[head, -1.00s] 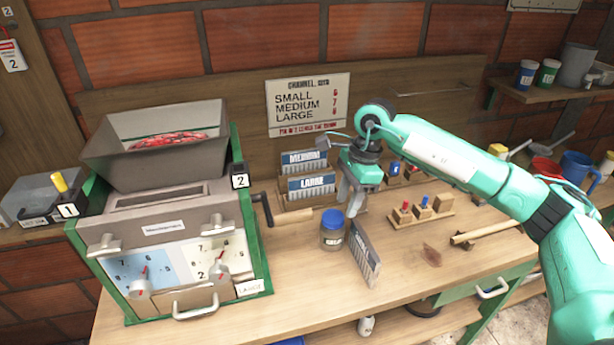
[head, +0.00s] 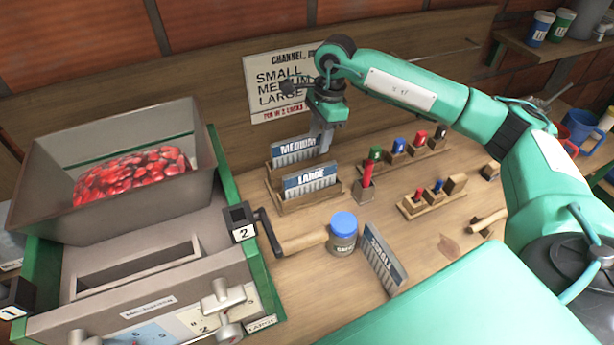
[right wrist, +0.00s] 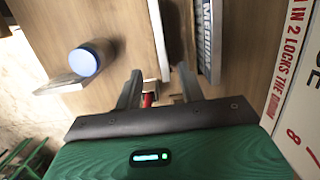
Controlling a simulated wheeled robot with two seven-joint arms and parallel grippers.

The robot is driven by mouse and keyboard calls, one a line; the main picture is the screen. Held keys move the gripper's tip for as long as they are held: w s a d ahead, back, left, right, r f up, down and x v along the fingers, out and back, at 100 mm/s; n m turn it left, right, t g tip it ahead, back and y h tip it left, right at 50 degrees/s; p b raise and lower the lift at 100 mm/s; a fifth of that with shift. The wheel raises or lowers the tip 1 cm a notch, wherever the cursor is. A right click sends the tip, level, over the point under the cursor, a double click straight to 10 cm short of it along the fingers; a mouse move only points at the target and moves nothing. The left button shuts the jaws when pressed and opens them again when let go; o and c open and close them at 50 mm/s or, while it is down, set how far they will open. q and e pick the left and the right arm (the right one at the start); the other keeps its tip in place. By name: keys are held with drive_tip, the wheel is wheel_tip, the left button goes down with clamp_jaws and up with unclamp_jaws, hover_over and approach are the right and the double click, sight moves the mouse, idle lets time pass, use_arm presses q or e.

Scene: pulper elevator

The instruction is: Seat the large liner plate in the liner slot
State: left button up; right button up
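The large liner plate (head: 311,181), blue-topped and marked LARGE, stands upright in the front of a wooden rack (head: 306,204). The medium plate (head: 294,149) stands behind it; it also shows in the right wrist view (right wrist: 208,40). The small plate (head: 383,258) stands apart on the bench. A long rectangular opening (head: 138,267) lies in the machine's top; I cannot tell whether it is the liner slot. My right gripper (head: 322,140) is above the rack's right end, near the medium plate. In the right wrist view its fingers (right wrist: 160,88) are apart and empty. My left gripper is out of view.
A jar with a blue lid (head: 343,232) and a wooden handle (head: 303,242) are in front of the rack. Wooden holders with coloured pegs (head: 400,157) stand to its right. The hopper (head: 120,175) holds red fruit. A wall sign (head: 284,88) is behind the gripper.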

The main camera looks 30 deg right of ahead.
drive_tip(key=p, duration=0.1)
hover_over(311, 169)
drive_tip(key=d, duration=0.1)
wheel_tip(311, 169, down, 5)
drive_tip(key=shift+d+f, duration=0.1)
drive_tip(key=shift+f, duration=0.1)
drive_tip(key=shift+a+f+p, duration=0.2)
drive_tip(key=shift+f+p, duration=0.15)
drive_tip(key=shift+p, duration=0.15)
drive_tip(key=f+p, duration=0.1)
drive_tip(key=f, duration=0.1)
drive_tip(key=f+p, duration=0.1)
drive_tip(key=f, duration=0.1)
drive_tip(key=shift+a, duration=0.4)
drive_tip(key=shift+f, duration=0.35)
clamp_jaws()
